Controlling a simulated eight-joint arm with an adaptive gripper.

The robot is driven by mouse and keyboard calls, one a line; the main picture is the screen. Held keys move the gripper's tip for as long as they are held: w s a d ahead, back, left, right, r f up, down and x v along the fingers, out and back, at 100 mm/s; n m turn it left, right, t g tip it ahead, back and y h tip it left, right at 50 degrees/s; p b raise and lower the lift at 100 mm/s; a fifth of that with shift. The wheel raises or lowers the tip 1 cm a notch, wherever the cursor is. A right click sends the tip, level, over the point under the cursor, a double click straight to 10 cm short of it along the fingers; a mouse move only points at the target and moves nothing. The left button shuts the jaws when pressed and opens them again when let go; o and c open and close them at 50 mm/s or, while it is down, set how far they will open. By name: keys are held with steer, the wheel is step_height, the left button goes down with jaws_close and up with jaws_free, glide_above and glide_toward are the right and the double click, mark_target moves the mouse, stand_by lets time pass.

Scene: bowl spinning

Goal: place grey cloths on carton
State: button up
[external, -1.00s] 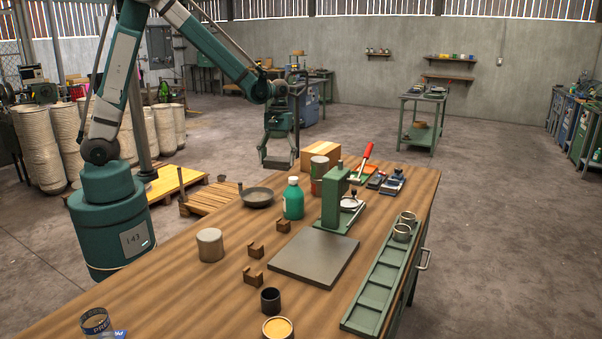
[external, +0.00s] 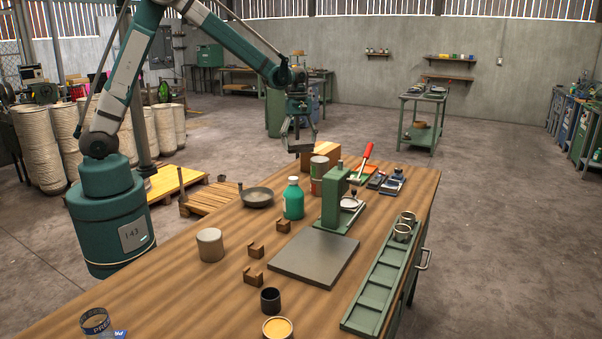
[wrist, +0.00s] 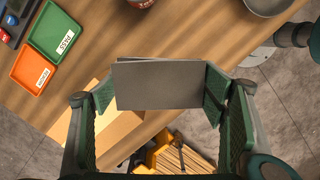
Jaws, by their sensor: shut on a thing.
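My gripper (external: 301,136) is shut on the grey cloths (wrist: 158,86), a flat rectangular stack held between the two green finger pads in the wrist view. A second edge shows just behind the top one. In the external view the cloths (external: 300,148) hang level above the far end of the workbench. The brown carton (external: 323,152) stands on the bench just behind and right of them. In the wrist view the carton (wrist: 112,132) lies below the cloths and is partly covered by them and the left finger; the cloths appear apart from it.
A red-and-green can (external: 318,176), a green bottle (external: 293,199) and a green press (external: 335,200) stand near the carton. Orange and green trays (wrist: 36,68) lie beyond it. A dark pan (external: 257,198) sits at the bench's left edge. A wooden pallet (external: 210,198) is on the floor.

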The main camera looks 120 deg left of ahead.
steer(key=a+r+n+p, duration=0.1)
steer(key=a+r+n, duration=0.1)
steer(key=a, duration=0.4)
steer(key=w+a+r+n+p, duration=0.1)
steer(key=a+r+n, duration=0.1)
steer(key=a+n, duration=0.2)
steer(key=w+a+r+n+y+p, duration=0.1)
steer(key=a+r+n, duration=0.2)
steer(key=a, duration=0.6)
steer(key=shift+a+t, duration=0.15)
steer(key=shift+t, duration=0.25)
steer(key=shift+f, duration=0.1)
glide_above(322, 147)
steer(key=shift+s+f+p, duration=0.15)
steer(key=shift+f+p, duration=0.2)
steer(key=shift+f, duration=2.75)
steer(key=shift+f, duration=0.1)
steer(key=shift+f, duration=1.8)
steer(key=shift+f, duration=0.1)
steer(key=o, duration=0.5)
steer(key=shift+f, duration=0.1)
steer(key=shift+c, duration=0.2)
steer(key=o, duration=0.5)
steer(key=shift+c, duration=0.2)
